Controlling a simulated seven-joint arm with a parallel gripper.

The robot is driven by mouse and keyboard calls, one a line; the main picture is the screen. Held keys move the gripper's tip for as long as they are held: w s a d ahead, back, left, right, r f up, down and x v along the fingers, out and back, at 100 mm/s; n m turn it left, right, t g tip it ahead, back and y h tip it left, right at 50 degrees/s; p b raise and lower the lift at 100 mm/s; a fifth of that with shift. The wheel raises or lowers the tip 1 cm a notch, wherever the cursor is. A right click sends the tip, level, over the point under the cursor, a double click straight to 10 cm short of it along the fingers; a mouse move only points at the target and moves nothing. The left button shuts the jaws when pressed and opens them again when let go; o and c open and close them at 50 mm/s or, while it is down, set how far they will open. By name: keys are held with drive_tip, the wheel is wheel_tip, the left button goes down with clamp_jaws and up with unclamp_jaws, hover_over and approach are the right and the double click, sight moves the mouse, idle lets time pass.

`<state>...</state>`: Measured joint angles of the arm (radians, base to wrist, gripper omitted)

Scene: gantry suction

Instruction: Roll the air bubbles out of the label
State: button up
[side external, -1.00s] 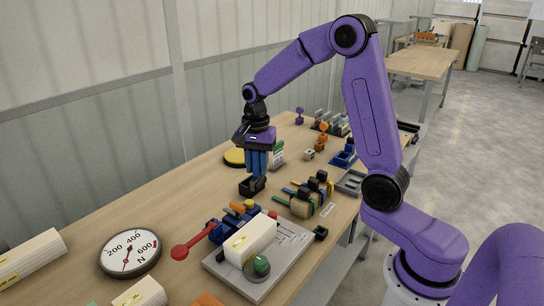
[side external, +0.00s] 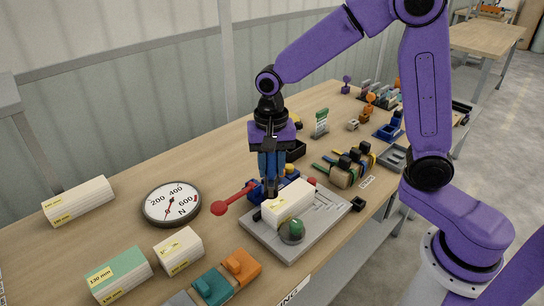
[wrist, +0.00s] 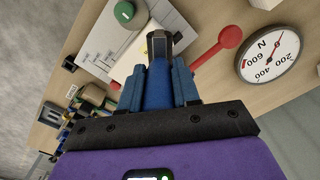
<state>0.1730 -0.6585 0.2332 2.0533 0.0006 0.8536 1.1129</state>
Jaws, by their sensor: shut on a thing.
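My gripper (side external: 271,165) is shut on a tool (wrist: 160,88) with a blue shaft and a dark metal end. The tool points down, with its end close behind the white block (side external: 291,204). I cannot tell whether it touches anything. The white block has a small yellow tag and lies on a grey board (side external: 258,236). The board also shows in the wrist view (wrist: 98,58), with printed lines on it. I cannot single out the label or any air bubbles.
A green knob (side external: 292,231) stands at the block's front and a red lever (side external: 232,198) to its left. A round dial (side external: 171,204) lies further left. Several loose blocks lie front left.

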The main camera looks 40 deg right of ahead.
sight(275, 181)
drive_tip(key=shift+f, duration=2)
drive_tip(key=shift+d+f, duration=0.6)
drive_tip(key=shift+f, duration=0.2)
clamp_jaws()
drive_tip(key=shift+d+f, duration=0.1)
drive_tip(key=shift+d, duration=1.35)
drive_tip(key=shift+a, duration=2.1)
drive_tip(key=shift+r, duration=4.1)
